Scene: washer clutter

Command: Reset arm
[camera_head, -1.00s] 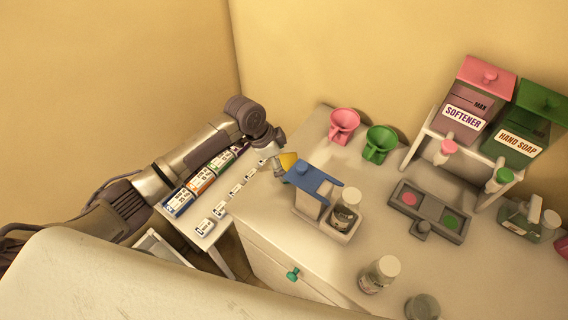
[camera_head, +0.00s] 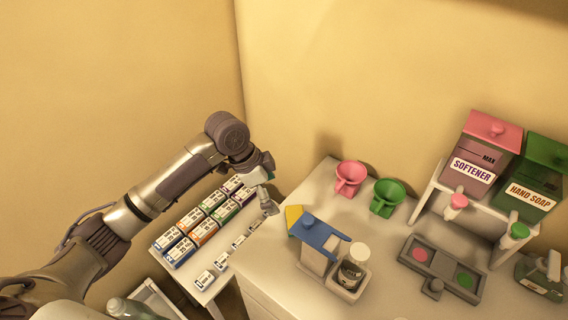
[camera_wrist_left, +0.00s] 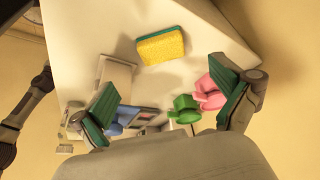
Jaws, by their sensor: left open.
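The side shelf (camera_head: 209,294) holds several boxes (camera_head: 205,230) below my left arm.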

